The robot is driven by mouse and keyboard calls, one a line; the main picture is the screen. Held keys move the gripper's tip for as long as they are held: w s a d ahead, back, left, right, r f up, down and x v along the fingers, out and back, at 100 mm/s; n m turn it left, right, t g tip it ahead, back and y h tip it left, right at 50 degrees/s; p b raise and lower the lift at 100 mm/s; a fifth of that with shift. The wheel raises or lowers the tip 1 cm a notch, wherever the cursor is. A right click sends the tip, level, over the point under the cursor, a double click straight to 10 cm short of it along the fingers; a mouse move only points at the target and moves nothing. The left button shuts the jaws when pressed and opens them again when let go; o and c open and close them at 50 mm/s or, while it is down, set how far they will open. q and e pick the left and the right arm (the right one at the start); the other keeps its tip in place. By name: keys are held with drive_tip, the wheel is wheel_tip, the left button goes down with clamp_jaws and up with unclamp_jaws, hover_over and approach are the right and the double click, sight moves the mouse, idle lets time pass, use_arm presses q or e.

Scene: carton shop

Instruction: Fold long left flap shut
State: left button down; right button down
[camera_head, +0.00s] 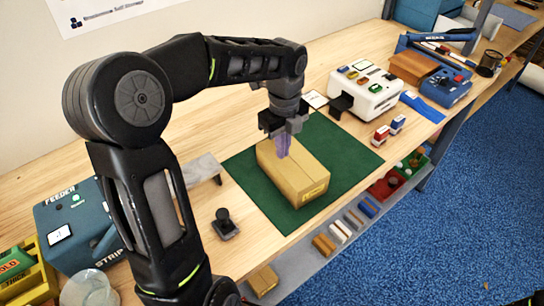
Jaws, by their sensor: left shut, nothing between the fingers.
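A brown cardboard carton (299,180) sits on a green mat (341,148) on the wooden bench. Its top looks flat, with a seam along its length; I cannot make out a raised flap. My left gripper (284,146) points down over the carton's far left end. Its purple fingers are together and empty, at or just above the carton top; I cannot tell if they touch. My left arm and gripper hide the carton's far left corner. My right gripper is not in view.
A white machine with coloured buttons (362,90) stands behind the mat to the right. A blue feeder box (75,229) stands at the left, with a small black stand (225,224) near the mat.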

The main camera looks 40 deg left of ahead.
sight(282, 163)
use_arm(q)
wheel_tip(282, 163, up, 5)
drive_tip(key=p, duration=0.3)
drive_tip(key=shift+f, duration=0.15)
idle(0.4)
